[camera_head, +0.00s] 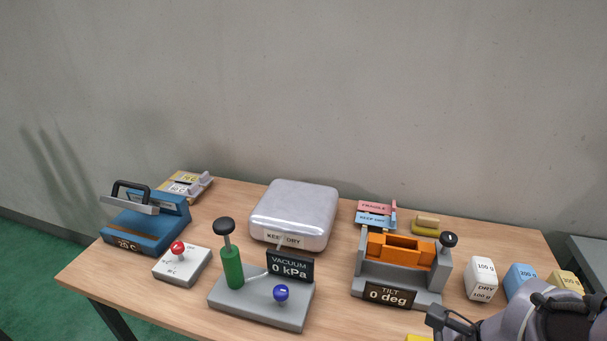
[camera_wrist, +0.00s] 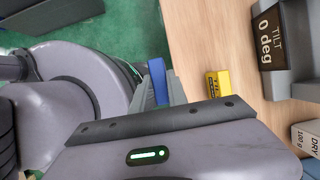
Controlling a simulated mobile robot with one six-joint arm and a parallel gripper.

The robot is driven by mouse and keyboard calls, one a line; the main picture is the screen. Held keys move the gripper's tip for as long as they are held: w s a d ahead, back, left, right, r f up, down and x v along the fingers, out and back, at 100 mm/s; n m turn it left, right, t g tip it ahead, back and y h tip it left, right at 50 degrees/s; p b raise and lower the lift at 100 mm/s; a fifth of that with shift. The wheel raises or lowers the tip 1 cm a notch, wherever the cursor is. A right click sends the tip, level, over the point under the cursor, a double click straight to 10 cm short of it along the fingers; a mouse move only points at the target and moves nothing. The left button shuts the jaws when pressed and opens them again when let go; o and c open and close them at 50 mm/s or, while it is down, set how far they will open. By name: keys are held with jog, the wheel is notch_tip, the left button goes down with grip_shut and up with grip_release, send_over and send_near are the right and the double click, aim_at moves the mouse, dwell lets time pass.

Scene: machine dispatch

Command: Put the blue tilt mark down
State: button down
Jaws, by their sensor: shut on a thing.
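The blue tilt mark (camera_wrist: 158,82) shows in the wrist view as a narrow blue piece between the grey fingers of my gripper (camera_wrist: 163,90). My gripper is shut on it. It is held near the table's edge, with green floor behind it in the picture. A yellow mark (camera_wrist: 218,83) with small print lies on the table to its right. The tilt stand (camera_head: 398,277), with an orange cradle and a sign reading 0 deg, also shows in the wrist view (camera_wrist: 292,60). The head view shows part of my arm at lower right, but not the blue mark.
The table (camera_head: 335,320) also bears a vacuum stand (camera_head: 258,298), a silver case (camera_head: 294,213), a blue heat press (camera_head: 145,225), and a red-knobbed box (camera_head: 181,264). Weight blocks (camera_head: 481,279) stand to the right. Pink and light-blue labelled plates (camera_head: 374,220) lie behind the tilt stand.

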jog(key=w+a+f, duration=0.1)
jog(key=w, duration=0.4)
jog(key=w+a+f+b, duration=0.1)
jog(key=w+f, duration=0.1)
jog(key=w, duration=0.3)
jog(key=w+a+f+b, duration=0.1)
jog(key=w+f, duration=0.1)
jog(key=w, duration=0.3)
jog(key=shift+a, duration=0.4)
jog(key=shift+r, duration=0.2)
jog(key=shift+s+f, duration=0.1)
jog(key=shift+f, duration=0.05)
jog(key=c, duration=1.3)
grip_release()
